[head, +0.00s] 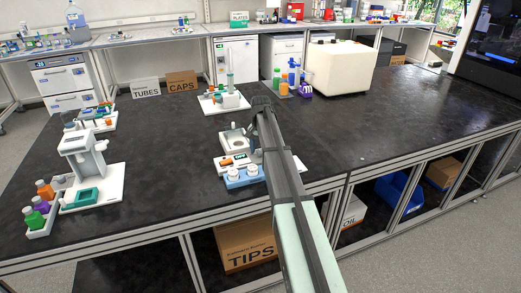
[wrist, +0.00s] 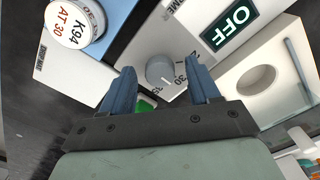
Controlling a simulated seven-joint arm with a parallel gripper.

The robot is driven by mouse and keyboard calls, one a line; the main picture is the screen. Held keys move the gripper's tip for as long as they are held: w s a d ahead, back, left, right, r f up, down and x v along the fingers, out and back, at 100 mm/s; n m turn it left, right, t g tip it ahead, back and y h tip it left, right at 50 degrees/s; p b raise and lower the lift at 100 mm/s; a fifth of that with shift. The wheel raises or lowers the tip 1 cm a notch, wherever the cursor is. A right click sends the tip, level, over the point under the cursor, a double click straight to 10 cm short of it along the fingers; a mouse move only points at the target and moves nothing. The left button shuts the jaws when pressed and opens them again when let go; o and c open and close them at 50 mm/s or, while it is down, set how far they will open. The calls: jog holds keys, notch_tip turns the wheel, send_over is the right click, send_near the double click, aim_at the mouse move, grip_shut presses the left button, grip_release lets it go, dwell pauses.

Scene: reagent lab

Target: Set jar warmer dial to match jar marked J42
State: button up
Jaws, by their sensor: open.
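The warmer's grey round dial (wrist: 160,70) lies between the two blue fingertips of my gripper (wrist: 162,71) in the wrist view. My gripper is open; contact with the dial cannot be told. A pale mark shows near the dial's lower edge, and "30" is printed to its right, partly hidden by a finger. The warmer's display (wrist: 235,25) reads OFF. In the head view two white-lidded jars sit in a blue rack (head: 246,182) before the warmer (head: 233,132). No J42 marking is readable.
A white block with a round well (wrist: 256,79) is right of the dial. A green part (wrist: 146,104) shows between the fingers. In the head view a white balance-like device (head: 82,150) stands at left, a small stand (head: 222,98) behind.

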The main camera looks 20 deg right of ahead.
aim_at(260, 151)
jog(key=shift+r, duration=0.15)
notch_tip(260, 151, up, 14)
jog(key=shift+f, duration=0.2)
dwell(0.6)
